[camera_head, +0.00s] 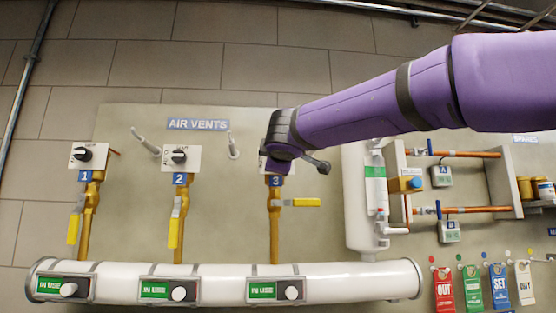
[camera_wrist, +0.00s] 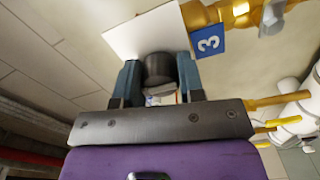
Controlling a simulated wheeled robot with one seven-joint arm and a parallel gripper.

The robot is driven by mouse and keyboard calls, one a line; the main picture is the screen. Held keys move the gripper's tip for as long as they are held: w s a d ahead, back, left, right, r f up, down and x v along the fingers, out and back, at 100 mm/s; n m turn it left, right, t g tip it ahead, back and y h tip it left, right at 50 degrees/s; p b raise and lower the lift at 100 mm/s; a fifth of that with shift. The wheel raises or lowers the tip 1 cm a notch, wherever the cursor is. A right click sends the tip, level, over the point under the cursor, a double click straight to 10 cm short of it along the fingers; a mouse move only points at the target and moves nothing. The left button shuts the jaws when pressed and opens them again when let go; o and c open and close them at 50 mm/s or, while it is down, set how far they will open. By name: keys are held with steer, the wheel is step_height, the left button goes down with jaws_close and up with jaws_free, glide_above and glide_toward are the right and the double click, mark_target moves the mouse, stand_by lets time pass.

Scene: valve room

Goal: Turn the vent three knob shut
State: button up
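The vent three knob (camera_wrist: 160,70) is a round black knob on a white plate (camera_wrist: 137,36), beside a blue label 3 (camera_wrist: 208,41) in the wrist view. My gripper (camera_wrist: 161,80) has one finger on each side of the knob, with no clear gap, and looks shut on it. In the head view my gripper (camera_head: 270,158) covers the knob and most of its plate. The blue label 3 (camera_head: 275,181) shows just below. The knob's pointer and plate markings are hidden. The yellow lever (camera_head: 301,202) under vent three points sideways to the right.
Vent one knob (camera_head: 84,155) and vent two knob (camera_head: 179,157) are to the left, with their yellow levers hanging down. A white pipe (camera_head: 215,271) with green IN USE signs runs below. A white vertical cylinder (camera_head: 357,200) and copper pipes (camera_head: 470,154) stand right.

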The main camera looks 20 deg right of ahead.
steer(key=o, duration=0.4)
steer(key=shift+s, duration=0.1)
steer(key=s, duration=0.3)
steer(key=s+a, duration=0.1)
steer(key=s, duration=0.3)
steer(key=s+a, duration=0.1)
steer(key=s, duration=0.2)
steer(key=shift+s, duration=0.2)
